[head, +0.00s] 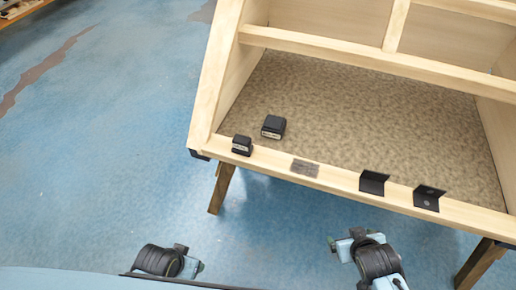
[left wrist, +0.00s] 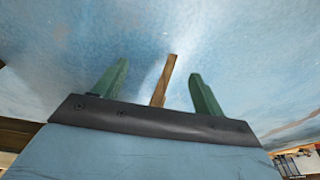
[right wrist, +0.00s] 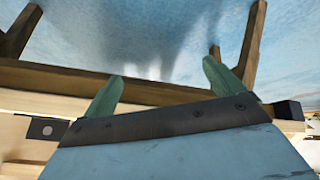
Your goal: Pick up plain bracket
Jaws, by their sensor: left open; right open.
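Two black angle brackets sit on the front rail of the wooden frame in the head view. The plain bracket (head: 373,183) is the left one and shows no clear holes. The other bracket (head: 428,198) has visible holes; a bracket with a hole (right wrist: 42,128) also shows at the left of the right wrist view. My right gripper (head: 345,243) is open and empty, in front of the rail and apart from the brackets. My left gripper (head: 180,262) is at the lower left, away from the frame; its spread, empty fingers show in the left wrist view (left wrist: 155,85).
The wooden frame (head: 305,43) stands on brown legs (head: 221,188). Two black blocks, one on the rail (head: 242,145) and one on the panel (head: 273,127), are at its left. The blue floor (head: 95,150) is clear at left.

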